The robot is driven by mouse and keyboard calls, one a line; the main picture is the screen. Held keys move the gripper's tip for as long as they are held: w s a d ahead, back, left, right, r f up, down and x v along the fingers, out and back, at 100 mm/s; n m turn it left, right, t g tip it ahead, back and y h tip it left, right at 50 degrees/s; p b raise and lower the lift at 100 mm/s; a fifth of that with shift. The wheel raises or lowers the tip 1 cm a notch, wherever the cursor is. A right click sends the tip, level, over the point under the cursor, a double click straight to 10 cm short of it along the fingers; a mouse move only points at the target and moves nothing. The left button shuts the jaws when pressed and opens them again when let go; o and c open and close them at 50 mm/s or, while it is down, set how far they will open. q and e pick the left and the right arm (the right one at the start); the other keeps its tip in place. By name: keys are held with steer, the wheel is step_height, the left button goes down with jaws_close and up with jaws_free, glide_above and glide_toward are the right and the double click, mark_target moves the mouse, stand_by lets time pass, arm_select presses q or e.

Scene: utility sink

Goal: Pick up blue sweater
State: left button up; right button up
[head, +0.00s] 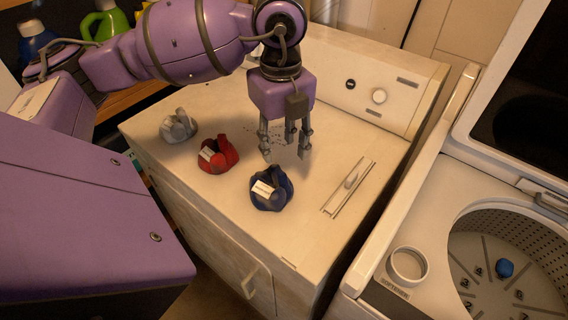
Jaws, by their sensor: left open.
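The blue sweater (271,188) is a small dark-blue crumpled bundle with a white tag, lying on top of the white dryer (310,225). My left gripper (285,155) points down above the dryer top, just behind the blue bundle. Its fingers are apart and nothing is between them. The fingertips look close to the bundle, but I cannot tell their exact height. My right gripper is not in view.
A red bundle (217,155) and a grey-white bundle (179,126) lie left of the blue one. An open washer (400,225) stands at right, with a small blue item (505,268) in its drum. Bottles (104,20) stand on a shelf at upper left.

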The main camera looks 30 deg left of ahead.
mark_target(281, 172)
arm_select(q)
steer(key=f, duration=0.1)
steer(key=s+f, duration=0.1)
steer(key=shift+s+d+f, duration=0.15)
steer(key=shift+s+f, duration=0.05)
steer(key=shift+f, duration=0.15)
step_height(281, 172, down, 4)
steer(key=shift+w+d+f+p, duration=0.1)
steer(key=shift+f+p, duration=0.15)
steer(key=shift+p, duration=0.05)
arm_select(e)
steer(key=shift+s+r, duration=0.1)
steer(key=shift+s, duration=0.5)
arm_select(q)
jaws_close()
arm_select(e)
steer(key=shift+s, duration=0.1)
